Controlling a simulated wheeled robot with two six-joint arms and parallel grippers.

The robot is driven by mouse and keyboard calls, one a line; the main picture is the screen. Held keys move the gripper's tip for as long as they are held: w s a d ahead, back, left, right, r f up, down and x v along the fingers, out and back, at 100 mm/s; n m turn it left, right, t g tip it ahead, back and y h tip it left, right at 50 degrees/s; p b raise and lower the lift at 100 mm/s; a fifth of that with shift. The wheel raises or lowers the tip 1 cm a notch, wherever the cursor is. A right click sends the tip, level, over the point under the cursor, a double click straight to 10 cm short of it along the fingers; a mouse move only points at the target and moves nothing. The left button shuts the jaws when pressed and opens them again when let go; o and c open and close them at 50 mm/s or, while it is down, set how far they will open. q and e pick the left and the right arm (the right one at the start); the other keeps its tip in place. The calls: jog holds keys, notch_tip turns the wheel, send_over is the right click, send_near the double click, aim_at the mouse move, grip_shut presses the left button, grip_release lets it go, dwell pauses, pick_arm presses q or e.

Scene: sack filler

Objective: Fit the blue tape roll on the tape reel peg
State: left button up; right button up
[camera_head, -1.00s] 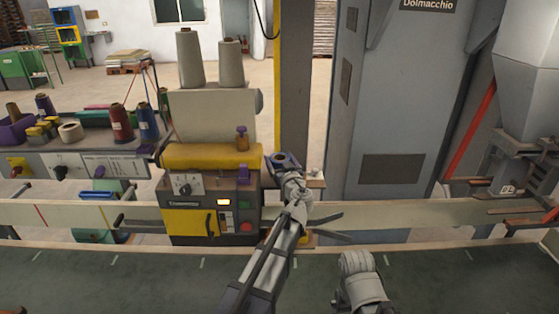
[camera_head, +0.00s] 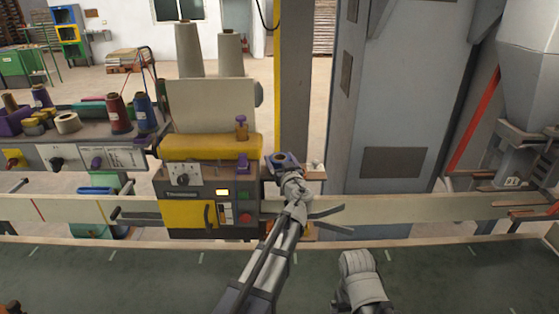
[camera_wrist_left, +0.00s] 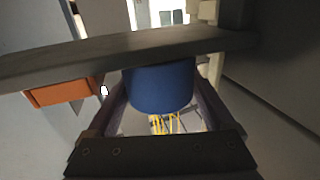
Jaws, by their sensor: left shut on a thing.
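My left gripper (camera_head: 283,163) is beside the right side of the sewing machine (camera_head: 210,150) and shut on the blue tape roll (camera_head: 292,161). The roll's brown core shows from above in the head view. In the left wrist view the blue tape roll (camera_wrist_left: 160,88) sits between the two fingers, its upper part hidden behind a dark grey bar. I cannot make out the tape reel peg with certainty in either view. My right gripper is not in view; only a grey part of my right arm shows at the bottom of the head view.
A light rail (camera_head: 400,209) runs across in front of the machine, with a dark green belt (camera_head: 200,270) nearer to me. A yellow post (camera_head: 293,80) and a tall grey cabinet (camera_head: 410,100) stand behind my left gripper. Thread cones (camera_head: 119,119) stand at left.

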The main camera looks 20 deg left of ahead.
pick_arm(q)
jog(key=shift+f, duration=0.15)
jog(key=o, duration=1.1)
jog(key=shift+o, duration=0.2)
jog(key=v, duration=0.8)
jog(key=shift+w+a, duration=0.1)
jog(key=shift+w, duration=0.15)
